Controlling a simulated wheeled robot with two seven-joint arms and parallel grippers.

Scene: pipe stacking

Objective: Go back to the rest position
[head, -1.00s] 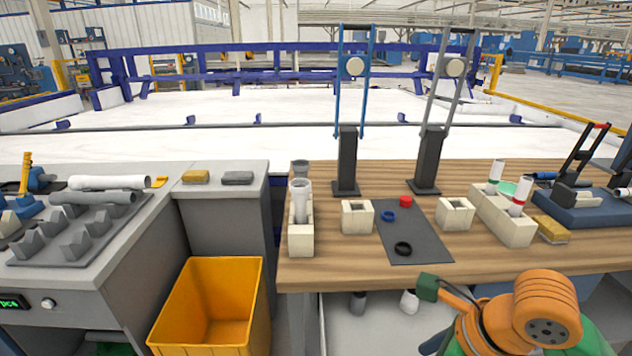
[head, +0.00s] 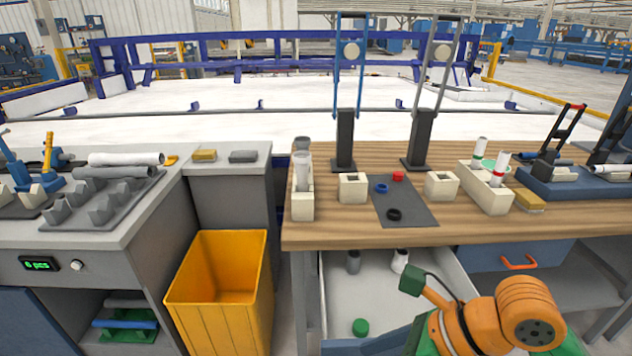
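My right arm (head: 470,320), orange and green, comes in at the bottom right, folded in front of the table. Its gripper fingers do not show. My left arm and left gripper are out of view. On the wooden table (head: 330,234), grey and white pipes (head: 302,168) stand in a cream holder (head: 303,208) at the left.
An orange bin (head: 220,275) stands left of the table. An open white drawer (head: 375,300) below the tabletop holds small grey and white parts and a green cap (head: 360,327). A grey pipe rack (head: 105,205) is on the left counter. Tall stands (head: 345,140) (head: 421,135) rise at the back.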

